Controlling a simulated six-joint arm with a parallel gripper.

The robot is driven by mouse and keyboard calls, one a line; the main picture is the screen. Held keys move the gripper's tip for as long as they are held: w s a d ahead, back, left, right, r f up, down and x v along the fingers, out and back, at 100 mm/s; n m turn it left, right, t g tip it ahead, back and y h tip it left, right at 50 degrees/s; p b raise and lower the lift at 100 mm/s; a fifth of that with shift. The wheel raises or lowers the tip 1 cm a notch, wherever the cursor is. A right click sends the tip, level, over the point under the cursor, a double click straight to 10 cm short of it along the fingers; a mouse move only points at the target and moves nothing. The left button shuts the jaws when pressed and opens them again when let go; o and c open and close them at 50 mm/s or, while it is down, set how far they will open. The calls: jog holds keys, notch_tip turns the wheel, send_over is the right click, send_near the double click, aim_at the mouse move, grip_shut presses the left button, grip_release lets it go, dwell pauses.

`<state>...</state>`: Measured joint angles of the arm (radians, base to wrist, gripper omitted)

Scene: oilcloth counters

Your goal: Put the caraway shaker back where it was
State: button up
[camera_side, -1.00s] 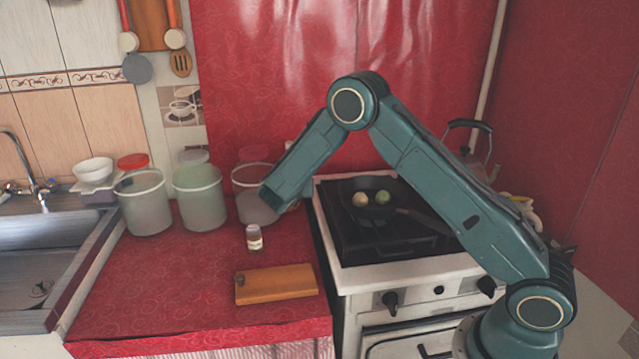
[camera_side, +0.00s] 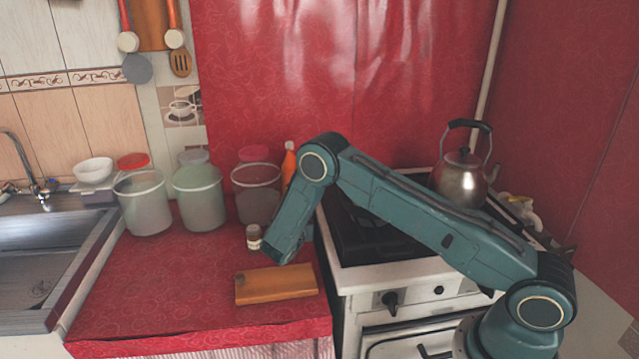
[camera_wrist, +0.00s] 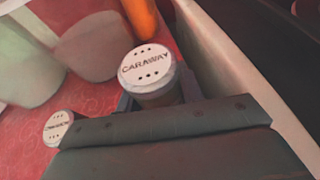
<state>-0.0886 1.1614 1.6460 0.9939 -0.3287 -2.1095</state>
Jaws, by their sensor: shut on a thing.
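The caraway shaker (camera_wrist: 150,85) has a pale round lid printed CARAWAY with small holes. In the wrist view it sits upright between the two fingers of my gripper (camera_wrist: 157,94), which is shut on it. In the side view my gripper (camera_side: 284,252) is low over the red counter, just behind the wooden board and right of a second small shaker (camera_side: 254,238). The caraway shaker is hidden behind my arm there, and I cannot tell whether its base touches the counter. The second shaker's pale lid (camera_wrist: 59,128) shows at left in the wrist view, its lettering too small to read.
A wooden board (camera_side: 275,285) lies in front. Several tall tubs, including a green one (camera_side: 199,198), stand behind, with an orange bottle (camera_side: 289,165). The stove (camera_side: 395,278) with a kettle (camera_side: 463,178) is at right. The counter's left part is clear.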

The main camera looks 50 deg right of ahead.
jog(key=shift+f, duration=1.9)
jog(key=shift+f, duration=0.15)
jog(key=o, duration=1)
jog(key=shift+r, duration=0.2)
jog(key=v, duration=1.2)
